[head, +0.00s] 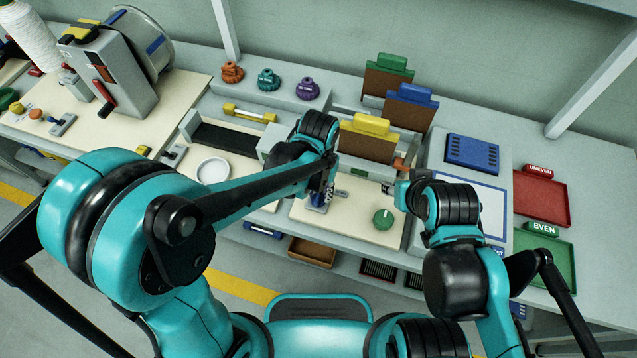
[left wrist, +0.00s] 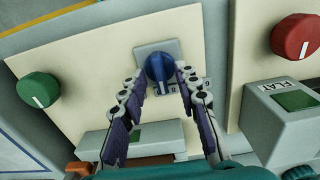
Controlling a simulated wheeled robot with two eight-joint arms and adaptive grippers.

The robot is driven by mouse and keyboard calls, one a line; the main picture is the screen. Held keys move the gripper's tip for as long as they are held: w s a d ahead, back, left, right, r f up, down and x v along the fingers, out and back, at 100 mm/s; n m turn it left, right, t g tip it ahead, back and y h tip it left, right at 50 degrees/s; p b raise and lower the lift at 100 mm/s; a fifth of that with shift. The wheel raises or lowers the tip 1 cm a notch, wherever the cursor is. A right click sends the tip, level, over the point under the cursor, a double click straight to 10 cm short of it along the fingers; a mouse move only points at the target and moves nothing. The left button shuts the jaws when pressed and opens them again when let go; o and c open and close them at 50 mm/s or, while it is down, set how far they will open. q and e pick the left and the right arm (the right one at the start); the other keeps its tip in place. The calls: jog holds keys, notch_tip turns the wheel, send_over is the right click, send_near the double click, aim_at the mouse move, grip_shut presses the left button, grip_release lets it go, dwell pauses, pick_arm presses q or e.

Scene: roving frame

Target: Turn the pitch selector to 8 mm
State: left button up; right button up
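The pitch selector looks to be the blue knob (left wrist: 160,70) on a small grey plate in the left wrist view. Its white pointer line faces the bottom of that view. Small marked labels sit around the plate's lower edge, too small to read surely. In the left wrist view my left gripper (left wrist: 161,76) is open, with one fingertip on each side of the knob; I cannot tell whether they touch it. In the head view my left gripper (head: 322,190) is over the blue knob (head: 317,203) and partly hides it. My right gripper (head: 391,189) is right of it, its fingers unclear.
A green knob (head: 383,219) stands on the same cream board. A red knob (left wrist: 296,37) and a grey box labelled FLAT (left wrist: 285,120) are at the right of the wrist view. Boards with yellow (head: 371,124) and blue handles stand behind my left gripper.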

aim_at(318, 195)
pick_arm(q)
notch_tip(318, 195, up, 12)
jog(key=shift+f, duration=0.25)
dwell(0.5)
jog(key=s+a+n+t+b, duration=0.1)
jog(key=s+a+t, duration=0.1)
jog(key=a, duration=0.7)
jog(key=s+a+f+n+t, duration=0.1)
jog(key=s+a+n+t, duration=0.1)
jog(key=a+t, duration=0.3)
jog(key=s+a, duration=0.1)
jog(key=a, duration=0.3)
jog(key=shift+s+n+b, duration=0.3)
jog(key=shift+b, duration=0.1)
